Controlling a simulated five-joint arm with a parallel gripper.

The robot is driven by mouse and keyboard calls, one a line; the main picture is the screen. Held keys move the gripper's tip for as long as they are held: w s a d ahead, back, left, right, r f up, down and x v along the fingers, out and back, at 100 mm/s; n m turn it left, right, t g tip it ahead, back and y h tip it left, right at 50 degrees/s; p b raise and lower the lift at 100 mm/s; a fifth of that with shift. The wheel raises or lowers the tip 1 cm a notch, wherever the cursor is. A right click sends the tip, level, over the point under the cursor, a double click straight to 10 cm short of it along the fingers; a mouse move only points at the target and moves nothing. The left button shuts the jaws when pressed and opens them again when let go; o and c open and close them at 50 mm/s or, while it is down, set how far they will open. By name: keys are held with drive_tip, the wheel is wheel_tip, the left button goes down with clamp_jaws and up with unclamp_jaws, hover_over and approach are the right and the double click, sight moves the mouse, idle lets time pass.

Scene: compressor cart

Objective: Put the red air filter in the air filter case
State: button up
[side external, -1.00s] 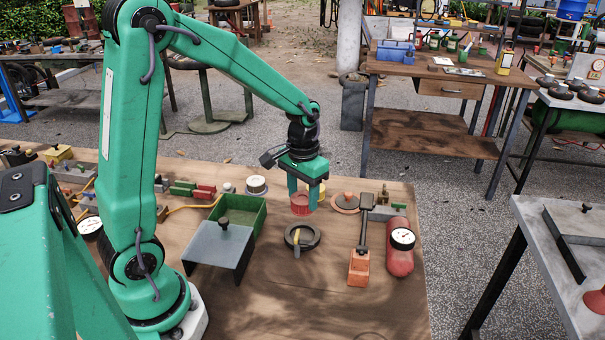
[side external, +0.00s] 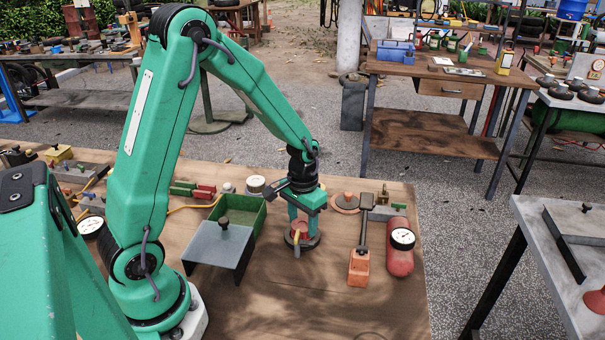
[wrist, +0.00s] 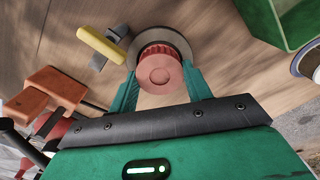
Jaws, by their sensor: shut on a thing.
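The red air filter (wrist: 160,72) is a ribbed cylinder with a flat round top, gripped between the fingers of my gripper (wrist: 160,90). In the side external view my gripper (side external: 302,230) points down over the dark round case (side external: 312,243), and the filter (side external: 300,229) shows between the fingers. In the wrist view the case's rim (wrist: 178,38) shows beyond the filter, and the filter hides its middle. I cannot tell whether the filter touches the case's floor. A yellow-handled latch (wrist: 100,44) stands at the case's side.
A green open box (side external: 245,212) and a grey stand-like cover (side external: 217,247) are left of the case. An orange block with a dark lever (side external: 359,265) and a red cylinder with a gauge (side external: 400,258) are to the right. The bench front is clear.

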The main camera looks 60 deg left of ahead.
sight(303, 224)
drive_tip(key=shift+f, duration=0.25)
drive_tip(key=shift+f, duration=0.2)
drive_tip(key=o, duration=1)
drive_tip(key=shift+o, duration=0.2)
drive_tip(key=shift+r, duration=0.1)
wheel_tip(303, 224, up, 12)
drive_tip(key=shift+r, duration=0.2)
idle(0.4)
